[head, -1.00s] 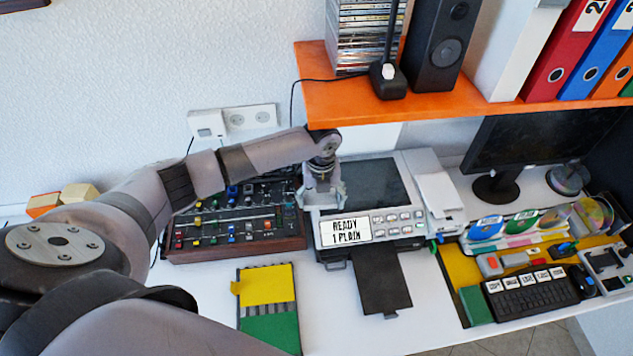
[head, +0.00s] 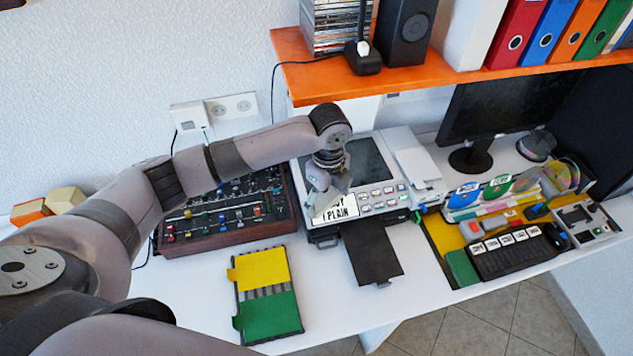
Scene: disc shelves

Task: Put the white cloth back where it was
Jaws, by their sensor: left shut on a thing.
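My left gripper (head: 324,188) reaches over the front left part of the printer (head: 372,165), just above its white display label, and covers part of the lettering. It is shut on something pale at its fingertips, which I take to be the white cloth. The cloth's outline cannot be told apart from the pale fingers and the white label behind them. No other cloth shows clearly. My right gripper is not in view.
A mixing console (head: 228,215) stands left of the printer, and a yellow and green case (head: 267,295) lies in front. An orange shelf (head: 420,88) overhangs the back. A monitor (head: 510,110) and keyboard (head: 508,257) are at the right. White desk is bare around the case.

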